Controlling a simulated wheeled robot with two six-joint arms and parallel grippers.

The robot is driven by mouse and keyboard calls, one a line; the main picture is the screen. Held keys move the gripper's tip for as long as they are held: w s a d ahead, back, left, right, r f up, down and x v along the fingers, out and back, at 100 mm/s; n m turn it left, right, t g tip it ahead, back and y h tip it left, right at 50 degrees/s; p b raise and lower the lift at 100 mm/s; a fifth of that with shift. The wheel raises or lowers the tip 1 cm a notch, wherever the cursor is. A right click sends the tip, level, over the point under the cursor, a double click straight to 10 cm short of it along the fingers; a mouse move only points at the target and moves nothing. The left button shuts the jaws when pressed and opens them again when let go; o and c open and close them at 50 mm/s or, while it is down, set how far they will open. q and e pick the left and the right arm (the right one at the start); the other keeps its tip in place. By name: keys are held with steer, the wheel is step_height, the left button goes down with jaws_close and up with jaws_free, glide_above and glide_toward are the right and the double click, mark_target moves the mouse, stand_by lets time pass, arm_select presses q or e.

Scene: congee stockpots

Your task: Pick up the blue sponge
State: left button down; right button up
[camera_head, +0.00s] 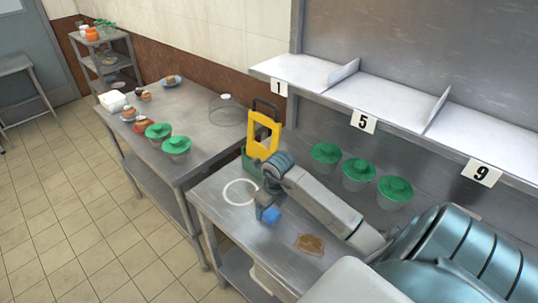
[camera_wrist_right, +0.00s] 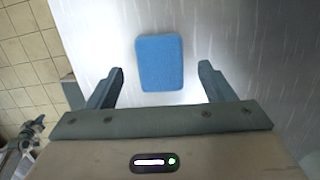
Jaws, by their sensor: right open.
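The blue sponge (camera_head: 272,215) lies on the steel table by the white ring, partly hidden by my right gripper in the head view. In the right wrist view the sponge (camera_wrist_right: 159,63) is a rounded blue rectangle lying flat, just ahead of the fingertips and centred between them. My right gripper (camera_head: 265,203) is above the sponge; in the right wrist view its two fingers (camera_wrist_right: 162,72) are wide apart with nothing between them touching. My left gripper is not in view.
A white ring (camera_head: 240,192) and a brown patch (camera_head: 310,244) lie on the table (camera_head: 232,222). A yellow-framed item (camera_head: 262,137) stands behind. Green-lidded pots (camera_head: 359,174) stand at the right under a numbered shelf (camera_head: 400,101). Another table (camera_head: 196,101) stands farther back.

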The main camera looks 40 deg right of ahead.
mark_target(269, 211)
step_height(269, 211, down, 2)
steer(key=shift+f+p, duration=0.1)
steer(key=shift+p, duration=0.25)
steer(key=shift+w+f, duration=0.1)
steer(key=shift+f, duration=0.25)
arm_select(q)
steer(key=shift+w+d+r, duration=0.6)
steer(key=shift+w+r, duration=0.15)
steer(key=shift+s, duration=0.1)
arm_select(e)
steer(key=shift+c, duration=0.3)
steer(key=c, duration=1)
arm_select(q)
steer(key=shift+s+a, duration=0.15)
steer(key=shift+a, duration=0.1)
arm_select(e)
steer(key=shift+d, duration=0.1)
